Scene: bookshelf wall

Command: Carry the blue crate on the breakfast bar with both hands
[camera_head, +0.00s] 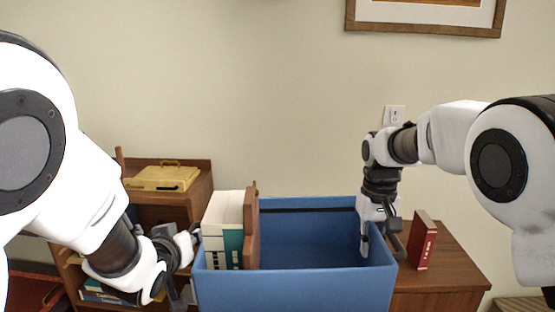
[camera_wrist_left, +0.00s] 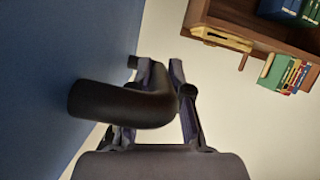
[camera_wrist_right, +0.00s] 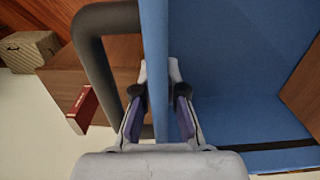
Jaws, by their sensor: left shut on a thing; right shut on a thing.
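The blue crate (camera_head: 295,290) is at the lower middle of the head view, open at the top, its underside out of view. White-and-green books (camera_head: 222,228) and a brown wooden board (camera_head: 251,228) stand inside at its left; the rest looks empty. My left gripper (camera_head: 190,240) is at its left side, and in the left wrist view it is shut on the crate's dark handle (camera_wrist_left: 110,103). My right gripper (camera_head: 375,228) is at the right side. In the right wrist view it is shut on the crate's blue side wall (camera_wrist_right: 154,35), with a dark handle (camera_wrist_right: 88,55) just outside.
A brown wooden top (camera_head: 450,267) at right bears an upright red book (camera_head: 422,240). A wooden shelf unit (camera_head: 190,200) at left holds a yellow case (camera_head: 165,178) and books. A wall with a switch (camera_head: 394,115) and picture frame (camera_head: 430,30) is behind.

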